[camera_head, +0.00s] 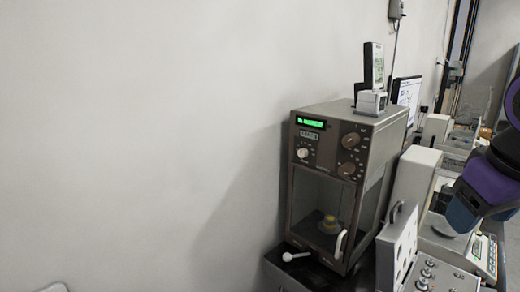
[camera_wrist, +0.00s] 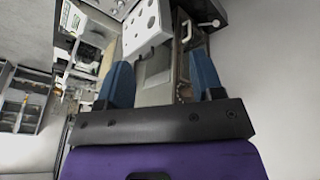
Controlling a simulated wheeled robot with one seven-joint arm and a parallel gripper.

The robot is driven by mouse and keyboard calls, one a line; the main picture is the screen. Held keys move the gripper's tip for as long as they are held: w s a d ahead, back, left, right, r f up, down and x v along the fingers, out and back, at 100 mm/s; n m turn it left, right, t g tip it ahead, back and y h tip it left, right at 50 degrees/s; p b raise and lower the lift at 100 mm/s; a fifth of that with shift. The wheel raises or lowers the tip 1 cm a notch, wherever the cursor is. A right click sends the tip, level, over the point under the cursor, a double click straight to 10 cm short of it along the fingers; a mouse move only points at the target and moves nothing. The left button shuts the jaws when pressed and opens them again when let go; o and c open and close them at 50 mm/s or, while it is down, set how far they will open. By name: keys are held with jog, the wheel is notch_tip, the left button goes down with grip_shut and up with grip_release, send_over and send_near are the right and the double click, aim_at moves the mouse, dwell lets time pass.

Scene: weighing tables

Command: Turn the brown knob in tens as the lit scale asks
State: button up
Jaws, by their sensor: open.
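The lit scale is a brown-grey box balance (camera_head: 332,130) with a glowing green display (camera_head: 310,122). On its front are an upper brown knob (camera_head: 350,141) and a lower brown knob (camera_head: 346,169), one above the other on the right. A pale knob (camera_head: 302,153) sits on the left below the display. Behind the glass window (camera_head: 318,207) a small yellowish thing rests in the chamber. My gripper is at the right edge of the head view, well right of the balance. In the wrist view its blue fingers (camera_wrist: 164,85) are apart with nothing held between them.
A device with a small screen (camera_head: 372,68) stands on the balance's top. A white-grey box with a handle (camera_head: 397,245) stands close to the balance's right side. More instruments (camera_head: 478,245) crowd the bench at right. The wall at left is bare.

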jog(key=shift+s+a+r+m+t+y, duration=0.5)
jog(key=shift+s+r+m+t+y, duration=0.1)
jog(key=shift+s+r+m+t, duration=0.15)
